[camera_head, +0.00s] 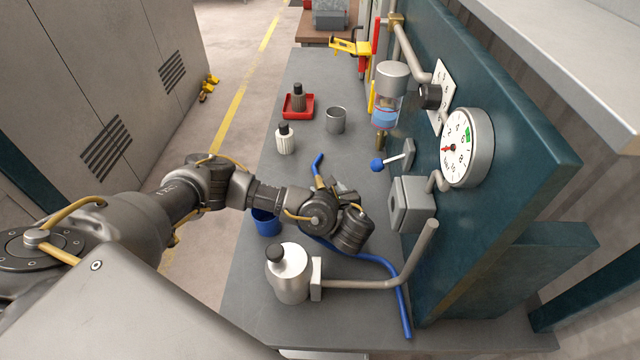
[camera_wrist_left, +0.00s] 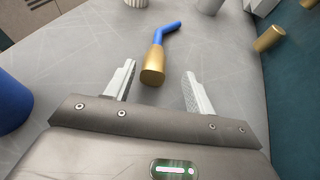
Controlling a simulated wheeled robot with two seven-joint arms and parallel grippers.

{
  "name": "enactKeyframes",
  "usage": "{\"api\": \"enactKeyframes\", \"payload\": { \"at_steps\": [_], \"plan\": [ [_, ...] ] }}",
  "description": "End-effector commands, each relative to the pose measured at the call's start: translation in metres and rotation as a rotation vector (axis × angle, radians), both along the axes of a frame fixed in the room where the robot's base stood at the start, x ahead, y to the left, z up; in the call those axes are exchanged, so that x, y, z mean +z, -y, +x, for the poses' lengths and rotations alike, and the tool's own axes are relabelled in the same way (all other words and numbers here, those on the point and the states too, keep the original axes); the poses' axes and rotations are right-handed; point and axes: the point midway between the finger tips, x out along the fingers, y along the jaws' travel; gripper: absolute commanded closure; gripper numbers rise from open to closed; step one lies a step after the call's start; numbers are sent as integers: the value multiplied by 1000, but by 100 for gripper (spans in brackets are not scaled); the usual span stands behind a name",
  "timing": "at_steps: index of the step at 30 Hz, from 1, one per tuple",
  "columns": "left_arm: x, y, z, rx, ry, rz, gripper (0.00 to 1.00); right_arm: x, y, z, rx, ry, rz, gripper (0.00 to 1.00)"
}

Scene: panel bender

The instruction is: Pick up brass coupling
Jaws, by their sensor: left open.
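The brass coupling (camera_wrist_left: 153,66) is a gold-coloured cylinder on the end of a bent blue hose (camera_wrist_left: 168,33), shown in the left wrist view. In the head view, the hose end (camera_head: 317,165) shows beyond my left gripper (camera_head: 340,205), with the coupling partly hidden by the wrist. My left gripper (camera_wrist_left: 159,72) is open. The coupling lies between the lines of its two fingertips, with a gap on each side and nothing gripped. My right gripper is not in view.
A blue cup (camera_head: 265,222) and a metal bottle (camera_head: 288,275) stand near my left wrist. A white bottle (camera_head: 285,140), a grey cup (camera_head: 336,120) and a red tray (camera_head: 298,113) stand farther back. The teal panel (camera_head: 480,240) with a gauge (camera_head: 467,147) bounds the right.

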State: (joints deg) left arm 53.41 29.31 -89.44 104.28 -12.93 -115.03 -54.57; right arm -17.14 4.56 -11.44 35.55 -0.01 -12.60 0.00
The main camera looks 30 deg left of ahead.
Motion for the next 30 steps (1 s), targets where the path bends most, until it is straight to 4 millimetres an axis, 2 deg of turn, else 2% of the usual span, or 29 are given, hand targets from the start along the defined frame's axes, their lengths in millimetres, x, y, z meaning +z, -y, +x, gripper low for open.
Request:
{"api": "enactKeyframes", "payload": {
  "at_steps": [5,11,14,18,27,30],
  "plan": [
    [-2,-2,1,0,1,-1,45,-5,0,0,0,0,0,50],
    [-11,-13,8,2,2,-1,45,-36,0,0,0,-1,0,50],
    [-8,-28,17,4,3,3,45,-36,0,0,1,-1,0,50],
    [-11,-37,28,1,0,1,45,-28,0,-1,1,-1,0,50],
    [-15,-40,31,0,0,0,45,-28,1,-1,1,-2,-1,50],
    [-15,-40,31,0,-1,-1,57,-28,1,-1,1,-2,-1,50]
  ]
}}
